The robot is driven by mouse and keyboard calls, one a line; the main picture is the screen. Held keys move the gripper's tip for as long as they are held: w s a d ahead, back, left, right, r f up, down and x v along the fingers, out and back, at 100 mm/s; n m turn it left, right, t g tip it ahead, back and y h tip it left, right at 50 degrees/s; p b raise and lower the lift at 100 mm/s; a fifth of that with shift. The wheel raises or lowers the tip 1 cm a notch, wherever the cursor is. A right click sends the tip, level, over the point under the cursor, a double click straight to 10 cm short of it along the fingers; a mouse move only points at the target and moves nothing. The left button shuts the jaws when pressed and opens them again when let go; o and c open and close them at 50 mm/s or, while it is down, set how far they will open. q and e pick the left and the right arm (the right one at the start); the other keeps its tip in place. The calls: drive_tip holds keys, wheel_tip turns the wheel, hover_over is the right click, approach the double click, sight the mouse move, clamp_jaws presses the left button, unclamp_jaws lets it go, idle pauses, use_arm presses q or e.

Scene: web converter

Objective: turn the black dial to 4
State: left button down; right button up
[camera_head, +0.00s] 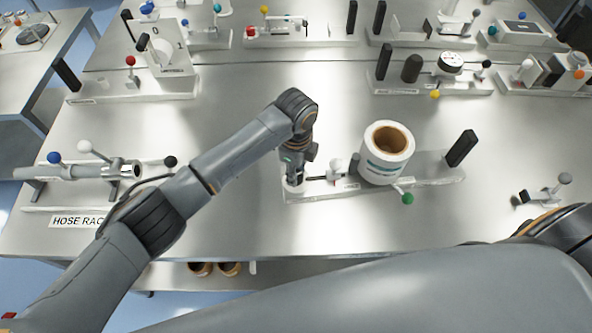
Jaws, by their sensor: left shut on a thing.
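My left gripper (293,178) points down at the left end of a white station on the near middle of the steel bench. It is shut on a small part there, which I take to be the black dial; the fingers hide it, and its numbers cannot be read. The station's white base (425,178) carries a large white roll with a brown core (387,152), just right of the gripper. My right arm crosses the bottom of the view, and its gripper is out of view.
Several other stations with coloured knobs line the back. Bare bench lies in front of the gripper.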

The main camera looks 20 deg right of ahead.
use_arm(q)
drive_tip(key=shift+m+b, duration=0.4)
drive_tip(key=shift+m, duration=1.8)
drive_tip(key=c, duration=1)
unclamp_jaws()
drive_tip(key=shift+r, duration=0.1)
wheel_tip(320, 180, up, 12)
drive_tip(key=shift+f, duration=0.1)
drive_tip(key=shift+f, duration=0.1)
